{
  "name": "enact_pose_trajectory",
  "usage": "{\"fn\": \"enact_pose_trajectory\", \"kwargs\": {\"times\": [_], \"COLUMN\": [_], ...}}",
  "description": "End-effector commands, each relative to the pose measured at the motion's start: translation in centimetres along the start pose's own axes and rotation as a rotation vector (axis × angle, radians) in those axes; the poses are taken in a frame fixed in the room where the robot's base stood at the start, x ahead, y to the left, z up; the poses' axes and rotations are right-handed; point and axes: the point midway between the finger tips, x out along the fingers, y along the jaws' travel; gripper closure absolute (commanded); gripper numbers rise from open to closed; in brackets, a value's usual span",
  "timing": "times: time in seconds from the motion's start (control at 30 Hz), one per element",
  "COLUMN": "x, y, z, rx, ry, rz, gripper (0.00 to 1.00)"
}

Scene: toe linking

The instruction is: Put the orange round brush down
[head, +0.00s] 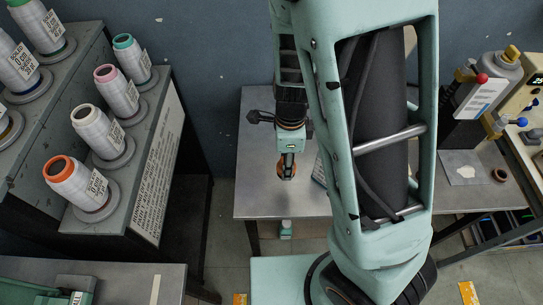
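The orange round brush (281,170) shows as a small orange-brown round shape at the tip of my gripper, over the grey metal table (262,201). My gripper (288,168) points down in front of it and covers its middle. The fingers look close together, but they are too small and overlapped to tell whether they are shut on the brush. I cannot tell whether the brush touches the tabletop or is held just above it.
My arm hides the table's right part, where a flat grey object (320,170) partly shows. Thread cones (119,95) stand on a stepped rack at left. A second bench (485,190) with machine parts is at right. The table's front left is clear.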

Motion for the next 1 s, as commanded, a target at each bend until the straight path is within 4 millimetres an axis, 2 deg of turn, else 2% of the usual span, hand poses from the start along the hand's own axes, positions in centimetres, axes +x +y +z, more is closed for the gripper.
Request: {"fn": "enact_pose_trajectory", "kwargs": {"times": [0.03, 0.23, 0.57, 0.77, 1.0], "x": [1.3, 4.1, 5.8, 8.5, 8.6], "y": [-0.2, -1.5, -2.4, -2.3, -2.4], "z": [0.4, 2.5, 3.8, 3.6, 3.7], "rx": [0.0, 0.0, 0.0, 0.002, -0.001], "ry": [0.004, 0.002, 0.001, 0.001, 0.0], "rz": [0.006, 0.005, 0.003, 0.004, 0.002], "gripper": [1.0, 1.0, 1.0, 1.0, 1.0]}}
